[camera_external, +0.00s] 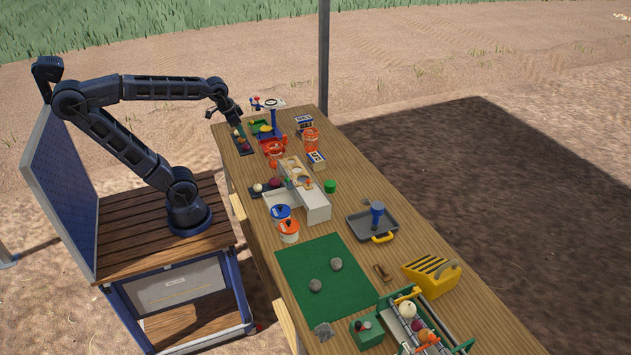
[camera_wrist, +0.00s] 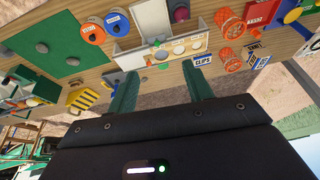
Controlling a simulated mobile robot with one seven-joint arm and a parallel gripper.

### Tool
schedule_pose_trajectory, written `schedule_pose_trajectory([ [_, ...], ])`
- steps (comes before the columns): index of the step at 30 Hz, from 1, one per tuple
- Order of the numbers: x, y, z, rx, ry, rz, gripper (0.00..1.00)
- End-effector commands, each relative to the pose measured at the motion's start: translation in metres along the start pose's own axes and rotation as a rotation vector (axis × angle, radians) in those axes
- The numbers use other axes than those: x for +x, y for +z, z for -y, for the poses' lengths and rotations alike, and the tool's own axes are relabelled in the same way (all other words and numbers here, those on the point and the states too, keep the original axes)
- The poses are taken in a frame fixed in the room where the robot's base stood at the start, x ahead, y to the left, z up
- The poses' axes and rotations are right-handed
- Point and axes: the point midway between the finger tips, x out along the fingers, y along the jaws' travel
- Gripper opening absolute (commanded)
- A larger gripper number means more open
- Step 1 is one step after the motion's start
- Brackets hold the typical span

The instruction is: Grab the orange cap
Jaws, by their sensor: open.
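A jar with an orange cap (camera_external: 289,226) stands on the wooden table beside a jar with a blue cap (camera_external: 280,212). In the wrist view the orange cap (camera_wrist: 93,33) shows at the upper left, next to the blue cap (camera_wrist: 117,22). Each cap has a dark mark or knob on top. My gripper (camera_external: 238,112) is raised over the far end of the table, well away from the orange cap. Its two green fingers (camera_wrist: 160,72) are spread apart with nothing between them.
A white box structure (camera_external: 312,205) stands just right of the jars. A green mat (camera_external: 300,260) with two stones lies in front of them. Orange mesh baskets (camera_external: 275,150), a grey tray (camera_external: 360,230) and a yellow slotted box (camera_external: 432,276) also stand on the table.

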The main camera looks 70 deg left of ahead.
Motion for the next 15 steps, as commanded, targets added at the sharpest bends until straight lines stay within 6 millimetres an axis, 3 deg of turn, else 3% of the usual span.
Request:
schedule_pose_trajectory([
  [3, 0.006, -0.031, 0.016, 0.020, -0.010, 0.027, 0.51],
  [15, 0.042, -0.123, 0.080, 0.100, -0.027, 0.105, 0.51],
])
